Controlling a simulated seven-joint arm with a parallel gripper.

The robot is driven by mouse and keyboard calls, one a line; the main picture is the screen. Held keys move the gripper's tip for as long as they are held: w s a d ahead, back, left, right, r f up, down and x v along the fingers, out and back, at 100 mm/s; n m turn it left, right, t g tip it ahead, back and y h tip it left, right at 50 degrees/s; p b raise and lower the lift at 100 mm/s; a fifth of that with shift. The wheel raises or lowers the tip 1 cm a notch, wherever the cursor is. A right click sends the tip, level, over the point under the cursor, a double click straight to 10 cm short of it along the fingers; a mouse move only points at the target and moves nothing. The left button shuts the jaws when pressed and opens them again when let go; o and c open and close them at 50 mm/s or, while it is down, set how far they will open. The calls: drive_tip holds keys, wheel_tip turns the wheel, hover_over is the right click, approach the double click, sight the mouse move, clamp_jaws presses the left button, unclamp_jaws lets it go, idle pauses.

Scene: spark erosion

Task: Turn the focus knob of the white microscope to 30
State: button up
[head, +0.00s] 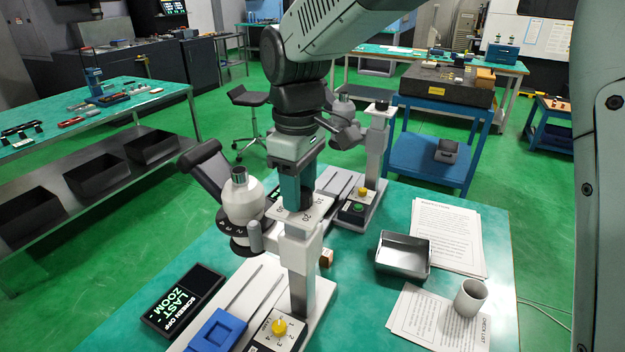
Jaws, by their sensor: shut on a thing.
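The white microscope (240,200) stands at the front of the green table, with dark eyepieces tilted up to the left and a numbered dark ring under its head. A pale scale plate (317,207) with the figures 20 legible lies at the top of its column. My gripper (298,203) points down over this plate and is shut on the focus knob, which the fingers almost wholly hide. I cannot read the knob's pointer or its setting. A yellow knob (279,326) with a small number scale sits on the microscope's base.
A second microscope (376,150) stands close behind, with a yellow knob and green button on its base. A black display (182,300) reads "SCREEN OFF LAST ZOOM". A dark metal tray (403,256), papers (447,225) and a cup (470,297) lie to the right.

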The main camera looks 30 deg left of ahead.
drive_tip(key=m, duration=0.6)
idle(0.5)
drive_tip(key=o, duration=1.1)
drive_tip(key=shift+c, duration=0.2)
drive_tip(key=shift+r, duration=0.1)
wheel_tip(320, 180, up, 11)
